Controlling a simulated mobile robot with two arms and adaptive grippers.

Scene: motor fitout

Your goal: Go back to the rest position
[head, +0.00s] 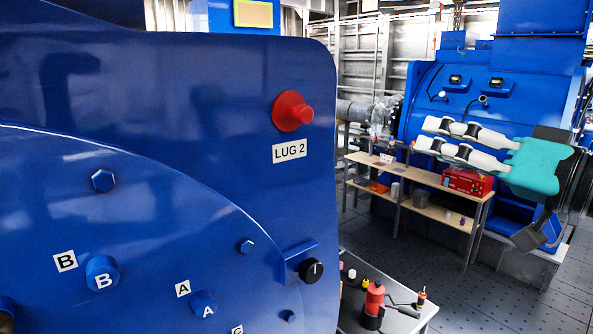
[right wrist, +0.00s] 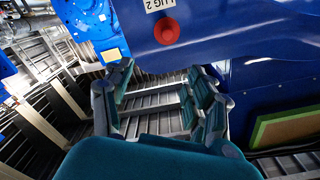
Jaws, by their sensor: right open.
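My right gripper (head: 426,134) is in the right part of the head view, its two grey fingers pointing left from a teal palm. It is raised in front of the workbench and a blue machine. In the right wrist view the fingers of this gripper (right wrist: 158,82) are spread apart, with nothing between them. My left gripper is in neither view.
A large blue motor housing (head: 200,90) fills the left, with a red lug (head: 292,111) labelled LUG 2. A small table (head: 413,323) holds a red bottle (head: 374,298) and tools. A wooden bench (head: 412,172) carries a red box (head: 467,181). Open floor (head: 400,250) lies between.

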